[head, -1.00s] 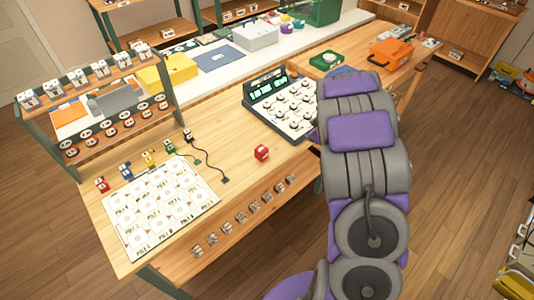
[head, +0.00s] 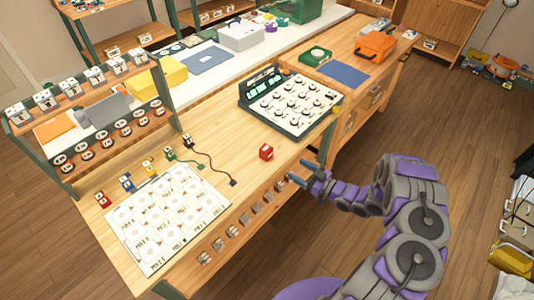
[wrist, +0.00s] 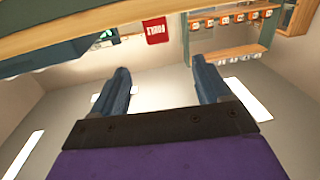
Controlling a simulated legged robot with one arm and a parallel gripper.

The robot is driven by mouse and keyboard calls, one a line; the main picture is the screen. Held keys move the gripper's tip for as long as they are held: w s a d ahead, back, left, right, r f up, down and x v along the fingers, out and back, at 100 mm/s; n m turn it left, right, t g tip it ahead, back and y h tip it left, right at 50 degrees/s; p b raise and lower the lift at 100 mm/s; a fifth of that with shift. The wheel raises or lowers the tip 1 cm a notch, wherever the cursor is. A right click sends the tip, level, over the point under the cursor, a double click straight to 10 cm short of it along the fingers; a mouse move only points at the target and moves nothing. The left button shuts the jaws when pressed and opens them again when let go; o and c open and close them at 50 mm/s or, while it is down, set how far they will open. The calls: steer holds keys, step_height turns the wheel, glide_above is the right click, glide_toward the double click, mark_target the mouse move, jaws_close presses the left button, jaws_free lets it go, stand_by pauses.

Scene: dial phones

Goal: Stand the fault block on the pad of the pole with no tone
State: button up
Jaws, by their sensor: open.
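The red fault block (head: 266,152) stands on the wooden bench near its front edge. It also shows at the top of the wrist view as a red block (wrist: 155,30) with pale lettering. My gripper (head: 297,171) is open and empty, just off the bench's front edge, to the right of and apart from the block. Its two blue fingers are spread in the wrist view (wrist: 160,68). A dial panel (head: 290,102) with green displays stands farther back.
A shelf rack (head: 88,110) stands at back left. Several small items line the bench's front face (head: 245,218). Bare bench top lies around the red block.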

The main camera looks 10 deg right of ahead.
mark_target(271, 153)
steer(key=b+x, duration=0.1)
steer(key=x, duration=1)
steer(key=shift+w+a+f, duration=0.1)
steer(key=shift+a, duration=0.15)
steer(key=shift+w+a, duration=0.1)
steer(key=shift+w, duration=0.15)
steer(key=shift+w+d, duration=0.2)
steer(key=shift+d, duration=0.1)
steer(key=shift+w+a+b, duration=0.15)
steer(key=shift+w+b, duration=0.2)
steer(key=shift+b, duration=0.05)
steer(key=x, duration=0.3)
steer(key=shift+w+a+f+b, duration=0.15)
steer(key=shift+a+b, duration=0.2)
steer(key=shift+a, duration=0.05)
steer(key=shift+w+a, duration=0.15)
steer(key=shift+a, duration=0.35)
steer(key=shift+d, duration=0.7)
steer(key=c, duration=0.6)
steer(key=shift+a, duration=0.5)
steer(key=c, duration=0.6)
steer(key=shift+o, duration=0.2)
steer(key=shift+d, duration=0.15)
